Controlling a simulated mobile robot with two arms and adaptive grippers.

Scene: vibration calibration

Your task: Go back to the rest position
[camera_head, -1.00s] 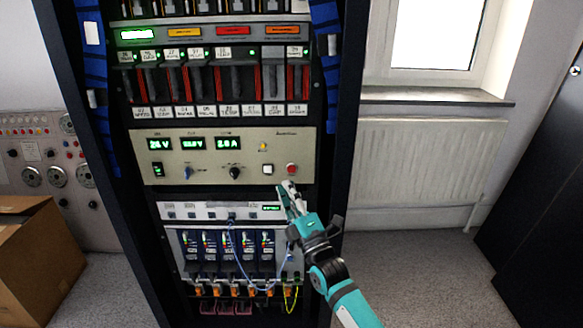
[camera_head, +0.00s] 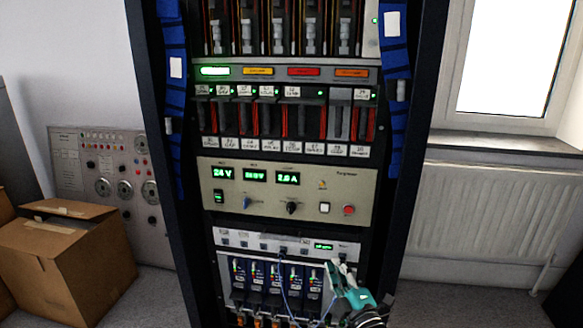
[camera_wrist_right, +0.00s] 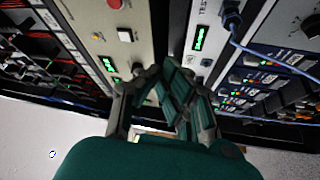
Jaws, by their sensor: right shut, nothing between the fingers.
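My right gripper (camera_head: 338,270) shows at the bottom of the head view, with its teal arm coming in from below. It is in front of the lower right part of the equipment rack (camera_head: 412,95), below the beige power supply panel (camera_head: 265,205). In the right wrist view my right gripper (camera_wrist_right: 175,75) has its fingers together with nothing between them. The red button (camera_wrist_right: 115,4) and the white button (camera_wrist_right: 125,35) of the panel lie beyond the fingers there. My left gripper is in neither view.
A cardboard box (camera_head: 65,265) stands on the floor left of the rack, before a grey panel with dials (camera_head: 115,175). A radiator (camera_head: 490,215) and a window (camera_head: 510,60) are on the right. Blue cables (camera_wrist_right: 265,55) hang from the modules close to the gripper.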

